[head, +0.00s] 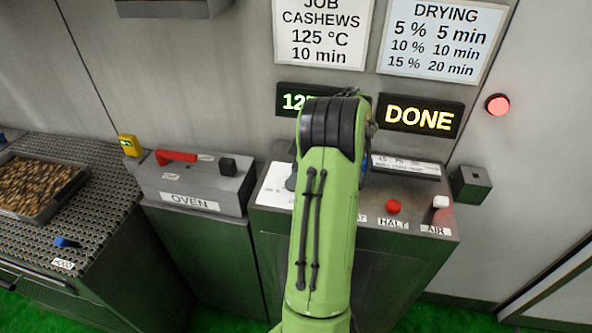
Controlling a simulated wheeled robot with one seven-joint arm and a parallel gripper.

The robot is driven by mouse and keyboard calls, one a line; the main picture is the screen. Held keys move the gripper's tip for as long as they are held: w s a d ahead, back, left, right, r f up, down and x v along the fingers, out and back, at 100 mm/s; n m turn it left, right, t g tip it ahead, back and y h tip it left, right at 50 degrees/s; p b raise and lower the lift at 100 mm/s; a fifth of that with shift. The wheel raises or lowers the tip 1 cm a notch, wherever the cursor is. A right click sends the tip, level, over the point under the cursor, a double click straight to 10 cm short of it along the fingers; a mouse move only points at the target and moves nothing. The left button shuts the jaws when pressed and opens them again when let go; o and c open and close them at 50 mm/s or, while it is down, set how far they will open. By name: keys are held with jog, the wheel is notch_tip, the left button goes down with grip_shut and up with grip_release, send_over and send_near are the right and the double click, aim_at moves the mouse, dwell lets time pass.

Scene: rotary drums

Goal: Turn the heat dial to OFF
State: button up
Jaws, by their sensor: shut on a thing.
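My green arm (325,220) reaches over the control panel (440,205) and covers its middle. My gripper is hidden behind the arm, so its hold does not show. The heat dial cannot be made out; a white plate (275,188) with small print shows just left of the arm, with a dark grey part (291,179) at its edge. The other display (419,117) reads "DONE".
Right of the arm are a red HALT button (393,207) and a white AIR switch (440,202). The oven box (195,187) with a red handle (176,157) stands left. A tray (75,187) of cashews lies on the perforated table (105,185). A red lamp (497,104) glows on the wall.

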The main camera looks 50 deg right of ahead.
dwell(0.4)
jog(key=o, duration=1.1)
jog(key=shift+c, duration=0.2)
jog(key=p+v, duration=0.6)
jog(key=v, duration=0.9)
jog(key=shift+r, duration=0.4)
